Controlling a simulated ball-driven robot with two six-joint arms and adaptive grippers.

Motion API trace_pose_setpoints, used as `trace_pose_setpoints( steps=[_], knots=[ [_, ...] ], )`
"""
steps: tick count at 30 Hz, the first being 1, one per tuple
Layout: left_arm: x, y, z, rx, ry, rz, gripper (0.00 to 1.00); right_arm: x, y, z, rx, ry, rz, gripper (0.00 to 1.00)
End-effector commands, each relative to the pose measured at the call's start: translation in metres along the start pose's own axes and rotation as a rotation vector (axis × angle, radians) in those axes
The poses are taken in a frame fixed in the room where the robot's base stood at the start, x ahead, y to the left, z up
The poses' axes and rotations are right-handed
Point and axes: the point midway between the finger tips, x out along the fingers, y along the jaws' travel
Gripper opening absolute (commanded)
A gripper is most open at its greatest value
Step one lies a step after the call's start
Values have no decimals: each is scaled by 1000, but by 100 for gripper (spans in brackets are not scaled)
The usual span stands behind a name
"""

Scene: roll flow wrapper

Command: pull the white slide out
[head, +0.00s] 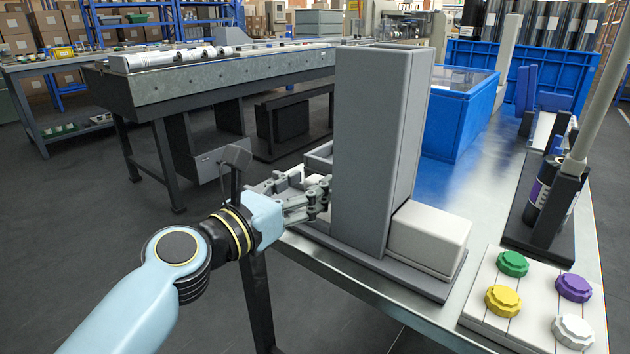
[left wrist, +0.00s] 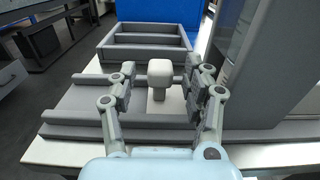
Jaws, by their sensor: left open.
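A white knob on a short stem (left wrist: 160,75), which looks like the handle of the white slide, stands between the fingers of my left gripper (left wrist: 161,84) in the left wrist view. Gaps show on both sides of the knob, so the gripper is open around it. In the head view my left gripper (head: 314,196) is at the left side of a tall grey tower (head: 365,150), and its fingers mostly hide the knob. A white block (head: 430,238) sits on the grey base at the tower's right. Whether it joins the knob is hidden. My right gripper is out of view.
A grey divided tray (left wrist: 145,53) lies beyond the knob. The tower (left wrist: 265,70) stands close at the right of my fingers. A blue crate (head: 455,115) is behind the tower. A panel with coloured knobs (head: 535,300) is at the front right. The floor at left is clear.

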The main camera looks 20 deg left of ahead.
Motion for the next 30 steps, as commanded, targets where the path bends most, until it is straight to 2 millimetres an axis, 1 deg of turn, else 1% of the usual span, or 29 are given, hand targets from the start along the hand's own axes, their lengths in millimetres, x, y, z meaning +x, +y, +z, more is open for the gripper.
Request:
trace_pose_setpoints(
  steps=[1,3,6,9,15,16,27,30],
  knots=[
    [8,0,0,-2,-2,0,50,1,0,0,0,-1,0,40],
    [16,0,0,-1,-1,0,50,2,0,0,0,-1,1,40],
    [24,0,-1,-1,1,0,50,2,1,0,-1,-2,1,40],
    [27,0,0,0,0,0,50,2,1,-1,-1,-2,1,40],
    [27,0,0,1,1,0,50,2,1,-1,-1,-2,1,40],
    [27,0,0,1,1,0,49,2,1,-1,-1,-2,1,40],
    [27,0,0,1,1,0,0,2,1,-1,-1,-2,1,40],
    [27,0,-1,1,1,0,0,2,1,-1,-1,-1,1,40]
  ],
)
